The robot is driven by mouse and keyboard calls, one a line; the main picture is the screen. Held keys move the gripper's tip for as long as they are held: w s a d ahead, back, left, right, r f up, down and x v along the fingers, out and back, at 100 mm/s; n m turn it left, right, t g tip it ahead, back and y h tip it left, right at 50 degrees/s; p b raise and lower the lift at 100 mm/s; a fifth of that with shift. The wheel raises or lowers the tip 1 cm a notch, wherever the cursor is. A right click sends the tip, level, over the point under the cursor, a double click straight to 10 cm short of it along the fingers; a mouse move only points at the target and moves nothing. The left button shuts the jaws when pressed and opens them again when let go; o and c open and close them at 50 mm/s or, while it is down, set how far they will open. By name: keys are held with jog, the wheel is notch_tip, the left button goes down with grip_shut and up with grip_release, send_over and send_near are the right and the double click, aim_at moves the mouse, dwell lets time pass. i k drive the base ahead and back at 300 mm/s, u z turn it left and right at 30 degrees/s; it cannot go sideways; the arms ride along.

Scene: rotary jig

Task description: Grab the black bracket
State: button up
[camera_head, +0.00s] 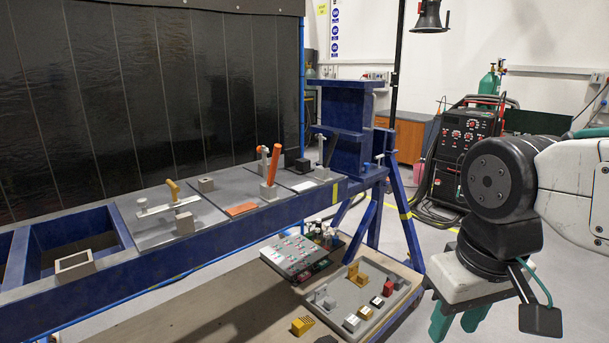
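A small black block-like piece (303,165) sits on the far end of the blue jig's grey plates, beside an orange-handled clamp; it may be the black bracket. Another small dark piece (327,339) lies at the bottom edge on the low table, partly cut off. A third black piece (377,301) with a pale top stands in the grey tray. I cannot tell for sure which is the bracket. My gripper (458,323) is at the lower right, pointing down, right of the tray and apart from all these pieces. Its teal fingers are spread, with nothing seen between them.
The blue jig frame (110,265) runs across the left, with clamps (270,165) standing up from it. The low wooden table (215,305) holds the grey tray (345,328), a panel of small parts (290,257) and a yellow block (302,325). A welder (465,140) stands behind.

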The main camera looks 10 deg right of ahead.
aim_at(293, 162)
jog(key=u, duration=0.1)
jog(key=k, duration=0.45)
jog(key=z, duration=1.05)
jog(key=i, duration=1)
jog(key=z, duration=0.35)
jog(key=i, duration=0.9)
jog(key=u, duration=0.5)
jog(key=i, duration=0.6)
jog(key=u, duration=1.25)
jog(key=i, duration=0.5)
jog(key=u, duration=0.55)
